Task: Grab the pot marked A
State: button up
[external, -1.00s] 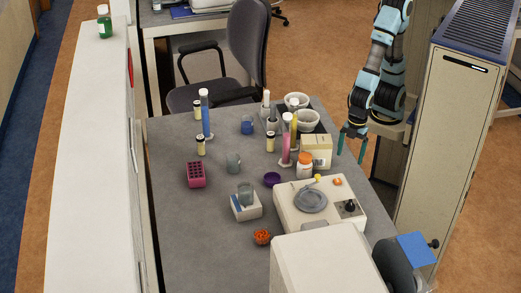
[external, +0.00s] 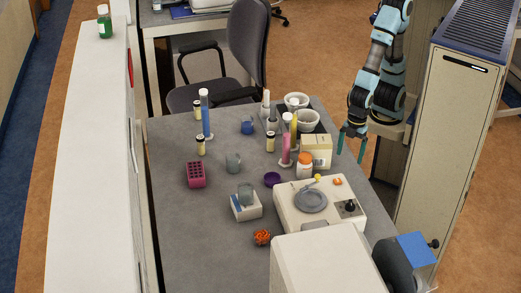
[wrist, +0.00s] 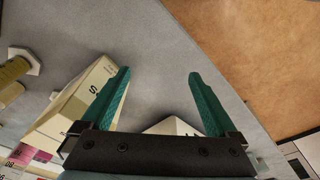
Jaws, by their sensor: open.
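No letter A is readable in either view, so I cannot tell which pot is marked A. A white pot with an orange lid (external: 305,165) stands in front of the cream box (external: 316,150). My gripper (external: 351,152) is open and empty, right of the box near the table's right edge. In the wrist view its green fingers (wrist: 159,74) are apart, with the box (wrist: 75,105) beside the left finger.
Tall cylinders with blue (external: 206,118), pink (external: 286,147) and yellow (external: 294,132) contents stand on the table. White mortars (external: 306,121) are at the back right. The table's left front is clear.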

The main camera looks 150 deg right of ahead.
jog(key=shift+o, duration=0.5)
